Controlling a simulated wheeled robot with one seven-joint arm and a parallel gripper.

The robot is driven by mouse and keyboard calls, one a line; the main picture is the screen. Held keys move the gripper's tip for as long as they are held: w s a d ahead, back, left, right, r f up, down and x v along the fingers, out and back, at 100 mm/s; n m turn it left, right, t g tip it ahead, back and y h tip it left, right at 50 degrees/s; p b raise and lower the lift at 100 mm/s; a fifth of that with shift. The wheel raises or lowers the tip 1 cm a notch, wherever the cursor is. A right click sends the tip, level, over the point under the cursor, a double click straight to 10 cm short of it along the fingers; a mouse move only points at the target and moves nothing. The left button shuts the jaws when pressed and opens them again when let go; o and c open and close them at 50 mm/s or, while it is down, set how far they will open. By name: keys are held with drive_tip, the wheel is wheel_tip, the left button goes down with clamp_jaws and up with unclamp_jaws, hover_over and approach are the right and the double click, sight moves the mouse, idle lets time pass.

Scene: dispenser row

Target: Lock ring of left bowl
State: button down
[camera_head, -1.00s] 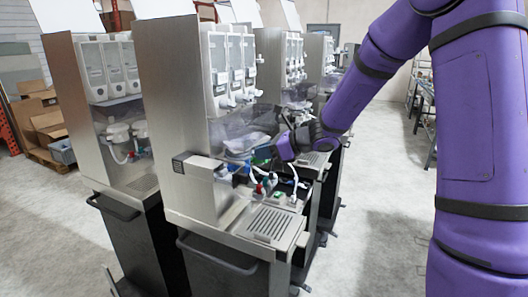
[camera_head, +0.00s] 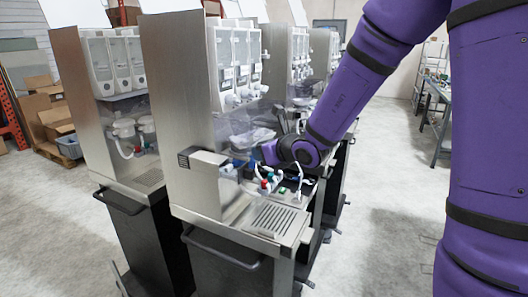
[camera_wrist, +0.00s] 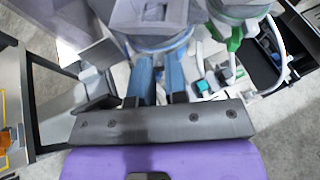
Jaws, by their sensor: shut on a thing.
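The left bowl (camera_wrist: 150,12) is a pale grey container at the top middle of the wrist view, with a blue lock ring (camera_wrist: 178,43) around its lower end. My gripper (camera_wrist: 158,62) reaches up to this ring with two blue fingers and is shut on part of it; the exact contact is hard to make out. In the head view, my gripper (camera_head: 240,163) is partly hidden by my purple wrist at the front of the middle machine. A second bowl (camera_wrist: 240,8) with a green ring (camera_wrist: 235,38) stands to the right in the wrist view.
The middle dispenser (camera_head: 185,110) has a grey box (camera_head: 203,160) beside the gripper, and small red and teal fittings (camera_head: 266,182) below it. A drip tray (camera_head: 275,218) sits in front. Another dispenser (camera_head: 105,100) stands to the left. Open floor lies to the right.

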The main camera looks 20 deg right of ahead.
drive_tip(key=shift+a+m+h, duration=0.15)
drive_tip(key=shift+m+h, duration=0.15)
idle(0.4)
drive_tip(key=c, duration=1.1)
unclamp_jaws()
